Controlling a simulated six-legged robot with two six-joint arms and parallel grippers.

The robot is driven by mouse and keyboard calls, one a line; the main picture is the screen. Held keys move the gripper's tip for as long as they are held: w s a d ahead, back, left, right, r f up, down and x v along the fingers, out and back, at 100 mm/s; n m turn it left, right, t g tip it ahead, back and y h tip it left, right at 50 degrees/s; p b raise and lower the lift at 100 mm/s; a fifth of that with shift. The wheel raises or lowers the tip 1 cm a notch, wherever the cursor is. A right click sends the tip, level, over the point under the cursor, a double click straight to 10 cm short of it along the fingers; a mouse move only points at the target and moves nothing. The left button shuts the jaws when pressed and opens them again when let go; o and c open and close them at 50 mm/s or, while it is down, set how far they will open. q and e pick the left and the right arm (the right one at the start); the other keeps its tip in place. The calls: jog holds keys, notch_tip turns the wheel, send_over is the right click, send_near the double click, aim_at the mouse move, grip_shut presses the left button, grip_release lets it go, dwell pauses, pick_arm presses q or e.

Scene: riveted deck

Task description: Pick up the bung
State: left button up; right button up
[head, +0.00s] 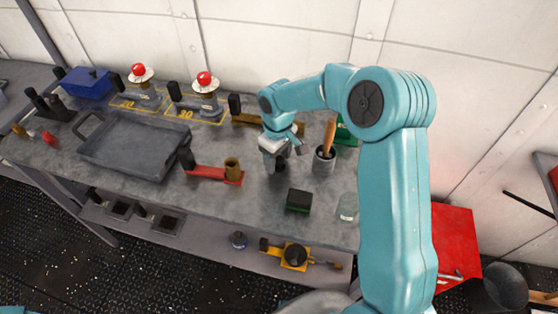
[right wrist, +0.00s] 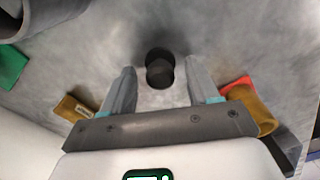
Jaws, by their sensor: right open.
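The bung is a small black round piece (right wrist: 160,70) standing on the grey bench top in the right wrist view. In the head view it is a dark spot (head: 281,165) just beside my gripper's tips, partly hidden. My right gripper (head: 274,166) points down at the bench close to the bung. In the right wrist view its two fingers (right wrist: 161,82) are apart, one on each side of the bung in the picture, with clear gaps. I cannot tell the exact height of the fingertips. My left gripper is not in view.
A grey pot with a wooden-handled tool (head: 324,163) stands close right of the gripper. A black-and-green block (head: 298,200) and a glass jar (head: 347,208) lie nearer the front. A red piece with a brass cylinder (head: 215,175) and a grey tray (head: 135,147) are left.

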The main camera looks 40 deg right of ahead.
aim_at(278, 157)
jog(key=shift+a+f, duration=0.1)
jog(key=shift+c, duration=0.2)
jog(key=c, duration=1.1)
jog(key=shift+o, duration=0.2)
notch_tip(278, 157, up, 20)
